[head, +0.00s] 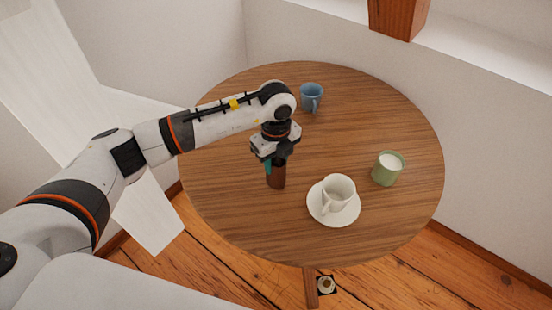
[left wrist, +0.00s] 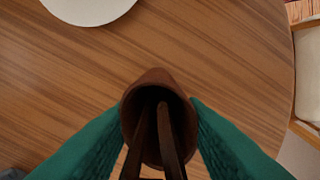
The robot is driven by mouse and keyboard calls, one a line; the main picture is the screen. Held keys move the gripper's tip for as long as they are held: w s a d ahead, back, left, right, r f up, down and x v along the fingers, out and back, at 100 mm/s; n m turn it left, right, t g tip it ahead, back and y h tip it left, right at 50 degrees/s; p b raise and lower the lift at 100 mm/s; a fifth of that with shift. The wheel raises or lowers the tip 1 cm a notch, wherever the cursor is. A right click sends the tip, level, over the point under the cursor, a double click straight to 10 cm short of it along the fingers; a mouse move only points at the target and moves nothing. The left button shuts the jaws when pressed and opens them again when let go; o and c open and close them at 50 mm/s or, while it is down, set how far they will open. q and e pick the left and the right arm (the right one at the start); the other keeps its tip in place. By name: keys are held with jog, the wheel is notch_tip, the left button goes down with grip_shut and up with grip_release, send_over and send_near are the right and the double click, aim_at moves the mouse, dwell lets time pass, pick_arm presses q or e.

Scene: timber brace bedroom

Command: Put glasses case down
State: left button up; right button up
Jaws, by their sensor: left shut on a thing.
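The glasses case (head: 277,178) is a dark brown upright holder over the round wooden table (head: 225,150). In the left wrist view the case (left wrist: 150,80) shows its open top, with dark, thin arms like those of glasses sticking out. My left gripper (head: 274,163) points down and is shut on the case, with a teal finger (left wrist: 205,130) on either side. I cannot tell whether the base of the case touches the tabletop. My right gripper is in neither view.
A white cup (head: 338,190) stands on a saucer (head: 322,216) close to the right of the case. A green candle or cup (head: 388,170) stands farther right, and a blue mug (head: 312,97) behind. The table's left part is clear.

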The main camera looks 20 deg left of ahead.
pick_arm(q)
jog(key=shift+f, duration=0.2)
jog(key=o, duration=1.2)
jog(key=shift+o, duration=0.2)
jog(key=shift+r, duration=0.1)
jog(key=shift+r, duration=0.25)
notch_tip(320, 180, up, 12)
jog(key=shift+f+b, duration=0.1)
jog(key=shift+b, duration=0.6)
